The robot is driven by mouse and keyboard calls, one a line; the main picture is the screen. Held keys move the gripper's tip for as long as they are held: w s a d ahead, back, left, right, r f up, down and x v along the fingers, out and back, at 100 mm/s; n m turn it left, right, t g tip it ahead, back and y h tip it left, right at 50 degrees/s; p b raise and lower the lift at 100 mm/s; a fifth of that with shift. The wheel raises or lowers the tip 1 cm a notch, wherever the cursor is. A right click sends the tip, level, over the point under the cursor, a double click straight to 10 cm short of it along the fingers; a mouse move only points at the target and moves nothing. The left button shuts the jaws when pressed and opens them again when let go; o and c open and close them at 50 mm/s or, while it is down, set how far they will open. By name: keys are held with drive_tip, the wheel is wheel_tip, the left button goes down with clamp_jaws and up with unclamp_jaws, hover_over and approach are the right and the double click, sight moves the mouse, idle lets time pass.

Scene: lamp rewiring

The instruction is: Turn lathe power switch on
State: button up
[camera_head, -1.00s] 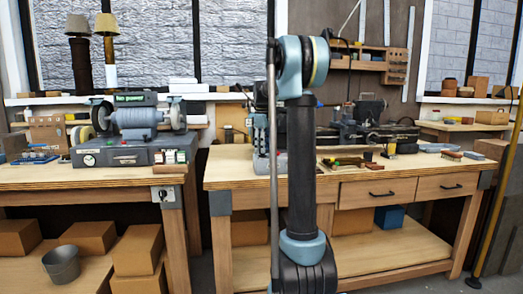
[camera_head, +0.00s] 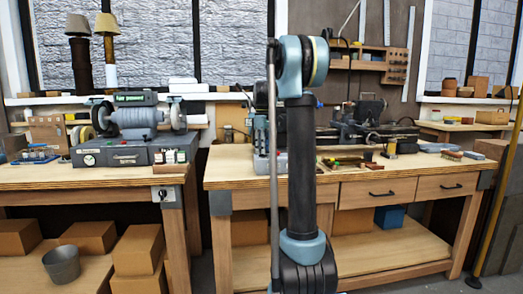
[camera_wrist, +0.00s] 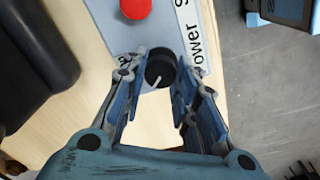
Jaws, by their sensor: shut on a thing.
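In the wrist view, a black round knob (camera_wrist: 160,67) with a white pointer line sits on a grey panel (camera_wrist: 112,25). The line points toward the lower left of that picture. A red round button (camera_wrist: 135,8) is on the same panel. A white label (camera_wrist: 192,40) beside the knob reads "ower" in part; the rest is cut off or covered. My gripper (camera_wrist: 158,76) is shut on the knob, one finger on each side. In the head view, the lathe (camera_head: 368,130) stands on the right workbench, partly behind my arm. My gripper and the knob are hidden there.
The right workbench (camera_head: 225,170) holds small tools and parts. A bench grinder (camera_head: 138,122) stands on the left bench. Cardboard boxes (camera_head: 138,248) and a metal bucket (camera_head: 62,265) are below it. A yellow pole (camera_head: 498,195) stands at the right.

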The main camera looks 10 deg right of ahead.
drive_tip(key=m, duration=0.4)
drive_tip(key=shift+w+m, duration=0.1)
drive_tip(key=shift+m, duration=0.2)
drive_tip(key=m, duration=0.4)
drive_tip(key=shift+d, duration=0.1)
drive_tip(key=m, duration=0.5)
drive_tip(key=shift+m, duration=1.9)
drive_tip(key=o, duration=1)
drive_tip(key=shift+o, duration=0.2)
drive_tip(key=shift+r, duration=0.15)
